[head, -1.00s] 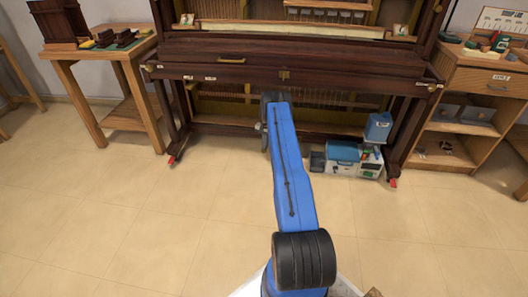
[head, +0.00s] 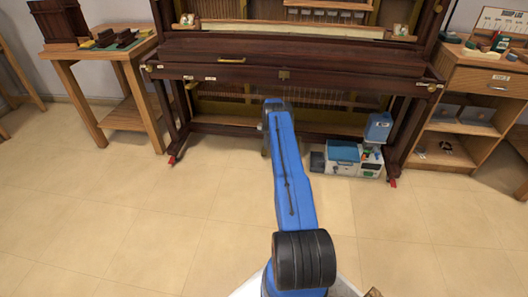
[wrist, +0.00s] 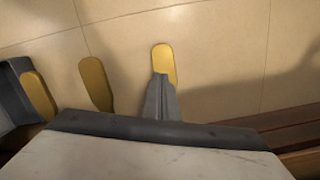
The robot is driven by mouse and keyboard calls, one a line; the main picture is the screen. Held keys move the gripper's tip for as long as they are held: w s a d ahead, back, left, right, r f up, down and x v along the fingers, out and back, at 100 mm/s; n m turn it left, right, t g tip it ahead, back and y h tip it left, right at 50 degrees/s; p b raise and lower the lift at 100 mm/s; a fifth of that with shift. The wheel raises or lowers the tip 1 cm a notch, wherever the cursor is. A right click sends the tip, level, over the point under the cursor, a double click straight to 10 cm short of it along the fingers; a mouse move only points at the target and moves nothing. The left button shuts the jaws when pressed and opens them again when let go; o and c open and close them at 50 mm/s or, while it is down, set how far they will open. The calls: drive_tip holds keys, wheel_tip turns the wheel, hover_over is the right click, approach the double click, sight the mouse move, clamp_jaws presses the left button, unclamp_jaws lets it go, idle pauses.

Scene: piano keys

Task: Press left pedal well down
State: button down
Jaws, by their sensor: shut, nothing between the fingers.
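In the wrist view, three brass pedals point up the picture, away from the piano's wooden base. My gripper (wrist: 160,82) is shut and empty, with its fingertips over the near part of the rightmost pedal in that view (wrist: 163,55). The piano lies at the bottom of that view, so this seems to be the left pedal. Whether the tips touch it, or how far it is down, I cannot tell. The middle pedal (wrist: 96,82) and the other outer pedal (wrist: 38,95) are clear of the gripper. In the head view, my blue arm hides the gripper and pedals.
The upright piano (head: 330,68) stands ahead. A blue and white toolbox (head: 343,158) and a blue container (head: 378,127) sit at its right foot. A wooden table (head: 122,55) is left, a cabinet (head: 470,78) right. The tiled floor (head: 130,225) is clear.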

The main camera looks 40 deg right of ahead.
drive_tip(key=shift+d+r, duration=0.1)
drive_tip(key=shift+d, duration=0.15)
drive_tip(key=shift+r, duration=0.1)
drive_tip(key=shift+w+r, duration=0.1)
drive_tip(key=shift+r, duration=0.1)
wheel_tip(320, 180, up, 7)
drive_tip(key=shift+d, duration=0.3)
drive_tip(key=shift+w+f, duration=0.1)
idle(0.8)
